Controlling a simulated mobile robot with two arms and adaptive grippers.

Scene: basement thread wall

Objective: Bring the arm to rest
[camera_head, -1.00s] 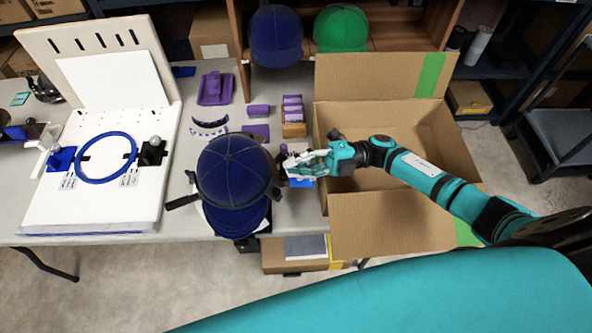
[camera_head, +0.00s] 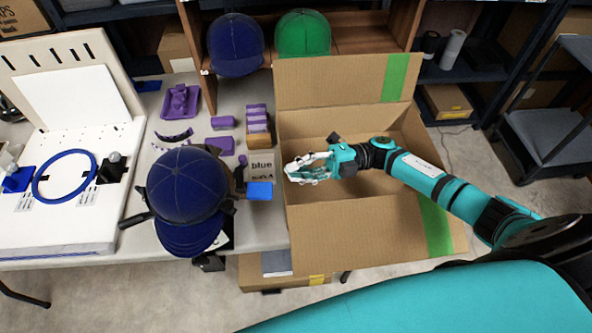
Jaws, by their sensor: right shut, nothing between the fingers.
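My right gripper (camera_head: 297,170) is shut and empty. It is over the left part of the open cardboard box (camera_head: 303,217), with its fingers pointing left. My right arm (camera_head: 423,177) reaches in from the right across the box. A blue cap (camera_head: 187,187) on a stand is on the table to the left of the gripper, apart from it. A small blue block (camera_head: 259,191) lies between the cap and the box. My left gripper is not in view.
A blue cap (camera_head: 236,42) and a green cap (camera_head: 303,38) sit on the wooden shelf behind. Purple parts (camera_head: 180,101) lie on the table (camera_head: 228,160). A white board with a blue hoop (camera_head: 64,176) is at the left. A dark cart (camera_head: 548,145) stands at the right.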

